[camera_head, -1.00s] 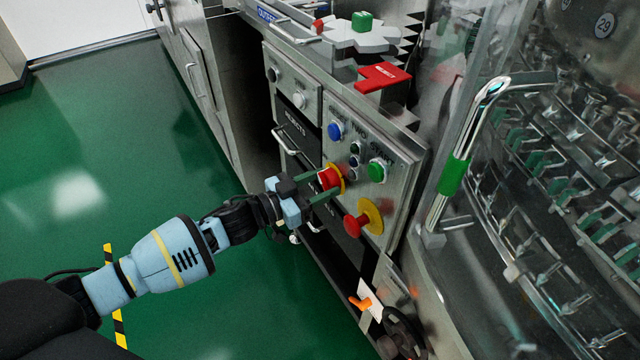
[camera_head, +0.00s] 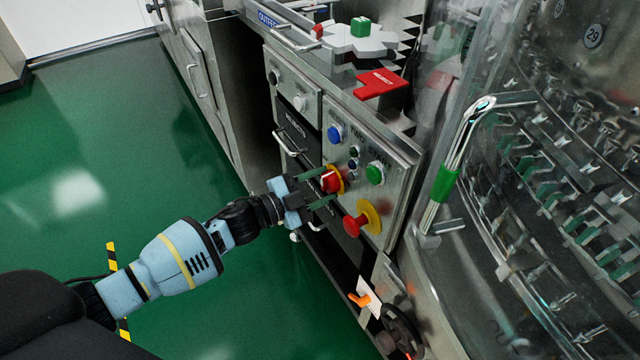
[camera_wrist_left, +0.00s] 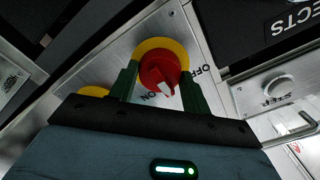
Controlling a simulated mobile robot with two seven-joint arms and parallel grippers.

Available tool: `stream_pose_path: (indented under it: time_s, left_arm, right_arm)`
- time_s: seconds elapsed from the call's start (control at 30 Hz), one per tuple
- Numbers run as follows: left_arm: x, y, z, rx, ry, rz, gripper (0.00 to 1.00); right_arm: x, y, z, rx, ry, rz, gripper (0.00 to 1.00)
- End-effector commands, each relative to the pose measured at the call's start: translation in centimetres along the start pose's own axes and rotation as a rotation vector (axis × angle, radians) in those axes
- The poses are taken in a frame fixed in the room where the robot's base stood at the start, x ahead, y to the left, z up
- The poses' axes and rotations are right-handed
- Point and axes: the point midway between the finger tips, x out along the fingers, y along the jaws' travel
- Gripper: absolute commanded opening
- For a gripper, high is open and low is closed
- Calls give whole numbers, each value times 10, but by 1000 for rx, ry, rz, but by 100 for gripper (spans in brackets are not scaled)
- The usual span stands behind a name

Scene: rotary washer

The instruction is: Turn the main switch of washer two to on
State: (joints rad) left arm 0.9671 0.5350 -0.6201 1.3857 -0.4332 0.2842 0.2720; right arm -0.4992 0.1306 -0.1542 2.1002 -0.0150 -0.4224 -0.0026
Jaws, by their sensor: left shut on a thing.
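The main switch (camera_head: 331,181) is a red rotary knob on a yellow round plate, on the front of a steel control panel (camera_head: 398,165). It also shows in the left wrist view (camera_wrist_left: 158,68), where a white mark on the knob points down, near the ON lettering; OFF is printed to the right. My left gripper (camera_head: 324,187) is shut on the knob, with one green finger on each side of it, as the left wrist view also shows (camera_wrist_left: 160,75). The inner faces of the fingers are partly hidden. My right gripper is not in view.
A red mushroom button (camera_head: 353,225) on a yellow plate sits just below the switch. A green button (camera_head: 375,173) and a blue button (camera_head: 335,133) are on the same panel. A bent metal handle (camera_head: 455,165) stands to the right. Green floor is open at left.

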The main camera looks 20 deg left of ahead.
Motion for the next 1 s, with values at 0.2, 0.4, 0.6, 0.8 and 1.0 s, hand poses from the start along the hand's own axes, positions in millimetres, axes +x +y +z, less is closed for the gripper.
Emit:
stream_pose_path:
  time_s: [0.2,0.4,0.6,0.8,1.0]
  left_arm:
    - [0,0,0,206,0,0,25]
    - [0,1,0,393,0,1,25]
    - [0,1,1,559,0,1,25]
    - [0,1,1,685,0,1,25]
    - [0,1,1,761,0,1,25]
  right_arm:
    - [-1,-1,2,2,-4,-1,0]
    - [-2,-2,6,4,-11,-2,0]
    - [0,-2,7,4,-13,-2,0]
    - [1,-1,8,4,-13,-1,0]
    - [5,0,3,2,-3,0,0]
